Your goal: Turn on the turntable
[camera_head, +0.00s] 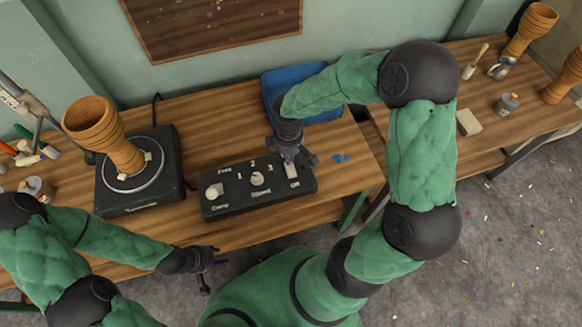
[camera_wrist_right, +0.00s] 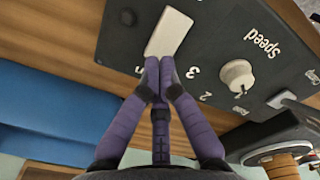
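A black control box (camera_head: 228,202) lies on the wooden bench and has a white rocker switch (camera_head: 291,171) at its right end, labelled "Off" on the near side. The switch also shows in the right wrist view (camera_wrist_right: 168,33); I cannot tell which way it is pressed. My right gripper (camera_head: 290,156) has its fingers together, with the tips at the switch's far end in the right wrist view (camera_wrist_right: 159,66); contact is unclear. The black turntable (camera_head: 120,202) stands left of the box, with a ribbed wooden goblet drum (camera_head: 105,130) on its disc. My left gripper (camera_head: 210,268) is open and empty before the bench.
A blue tray (camera_head: 322,117) lies behind my right gripper. Brushes and a tin (camera_head: 36,187) are at the far left. A second bench (camera_head: 500,60) with drums stands at the right.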

